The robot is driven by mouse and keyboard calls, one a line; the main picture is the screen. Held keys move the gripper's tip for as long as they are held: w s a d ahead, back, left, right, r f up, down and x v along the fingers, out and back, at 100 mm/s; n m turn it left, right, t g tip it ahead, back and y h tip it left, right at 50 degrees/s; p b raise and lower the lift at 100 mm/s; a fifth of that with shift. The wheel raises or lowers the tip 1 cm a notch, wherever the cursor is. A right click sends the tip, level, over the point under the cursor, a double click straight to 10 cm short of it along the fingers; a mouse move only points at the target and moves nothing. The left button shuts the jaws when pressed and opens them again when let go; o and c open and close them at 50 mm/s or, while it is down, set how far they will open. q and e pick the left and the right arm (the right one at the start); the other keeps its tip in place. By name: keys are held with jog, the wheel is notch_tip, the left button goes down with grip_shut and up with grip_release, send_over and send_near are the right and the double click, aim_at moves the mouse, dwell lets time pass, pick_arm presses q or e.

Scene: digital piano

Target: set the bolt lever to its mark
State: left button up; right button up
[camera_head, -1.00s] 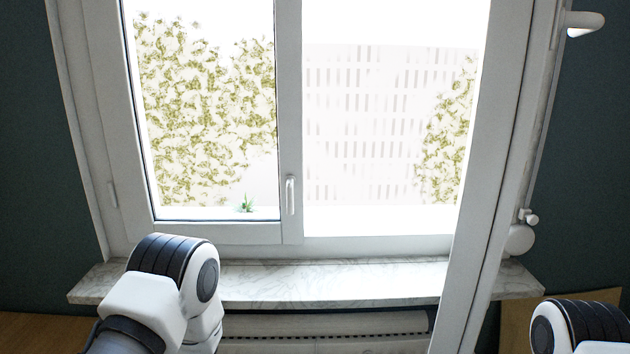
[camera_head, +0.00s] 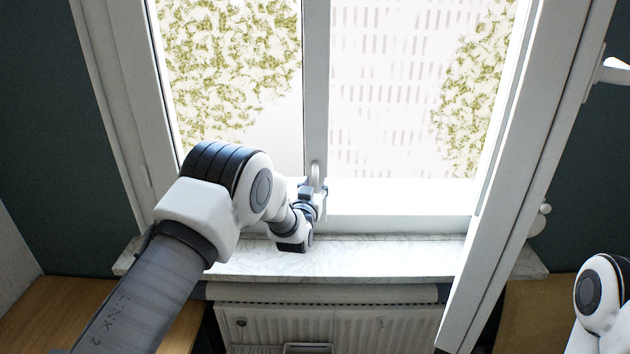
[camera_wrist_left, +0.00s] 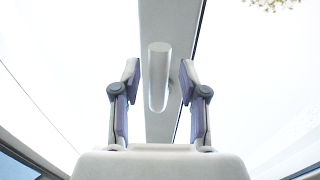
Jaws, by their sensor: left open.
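The bolt lever (camera_head: 315,172) is a light grey handle on the window's middle upright. It hangs straight down along the upright. My left gripper (camera_head: 313,190) is at the lever's lower part and hides some of it in the head view. In the left wrist view the lever (camera_wrist_left: 158,78) stands between the two open fingers, with a gap on each side; neither finger appears to touch it. No mark can be made out. My right gripper is out of view; only part of that arm shows at the right.
A marble sill (camera_head: 385,258) runs below the window, above a white radiator (camera_head: 340,325). At right an opened sash (camera_head: 530,170) reaches toward me, with its own white handle (camera_head: 614,72). Wooden surfaces show at the lower left and right.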

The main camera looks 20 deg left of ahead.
pick_arm(q)
jog(key=shift+s+d, duration=0.1)
grip_shut()
